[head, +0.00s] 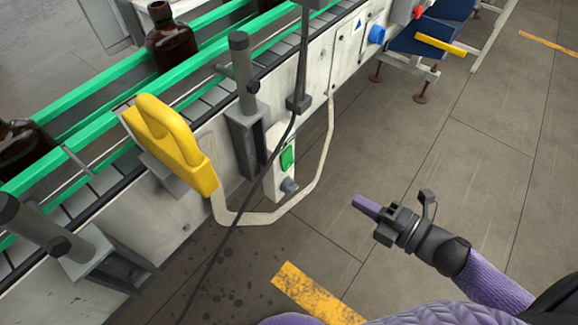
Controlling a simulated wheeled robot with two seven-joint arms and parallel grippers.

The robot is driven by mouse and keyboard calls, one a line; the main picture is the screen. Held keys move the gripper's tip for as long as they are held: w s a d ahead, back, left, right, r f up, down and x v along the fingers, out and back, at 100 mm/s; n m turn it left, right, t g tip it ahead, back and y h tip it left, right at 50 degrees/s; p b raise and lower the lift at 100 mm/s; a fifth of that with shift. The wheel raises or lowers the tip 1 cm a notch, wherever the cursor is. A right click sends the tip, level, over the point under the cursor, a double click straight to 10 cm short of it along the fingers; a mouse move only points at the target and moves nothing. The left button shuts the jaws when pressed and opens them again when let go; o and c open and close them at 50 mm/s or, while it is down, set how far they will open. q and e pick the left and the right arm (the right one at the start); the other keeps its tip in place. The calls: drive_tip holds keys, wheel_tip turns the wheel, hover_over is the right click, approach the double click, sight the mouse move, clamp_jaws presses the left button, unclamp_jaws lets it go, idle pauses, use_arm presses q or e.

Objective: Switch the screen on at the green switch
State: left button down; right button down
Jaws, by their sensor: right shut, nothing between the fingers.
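The green switch (287,158) sits on the face of a pale upright box (277,182) on the conveyor's side, left of the picture's middle. A grey round knob (290,186) is just below it. My right gripper (366,206) is shut and empty, to the right of the switch and apart from it, over the floor. Its purple fingertips point left. A yellow housing (170,143) stands on the conveyor's edge, left of the switch; whether it is the screen I cannot tell. My left gripper is out of view.
The conveyor with green rails (90,129) runs diagonally at left, carrying amber bottles (172,42). A pale cable (328,150) loops below the switch box, and a dark cable (262,186) hangs in front. A blue knob (377,34) is farther up. Floor around my gripper is clear.

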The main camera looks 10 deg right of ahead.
drive_tip(key=shift+a+r+n+y, duration=0.3)
drive_tip(key=shift+a+r+n, duration=0.1)
drive_tip(key=shift+n, duration=0.1)
drive_tip(key=b, duration=0.3)
approach(290, 165)
drive_tip(key=x, duration=0.6)
drive_tip(key=shift+w+a+f, duration=0.1)
drive_tip(key=shift+w, duration=0.1)
drive_tip(key=shift+w+a, duration=0.35)
drive_tip(key=shift+w, duration=0.05)
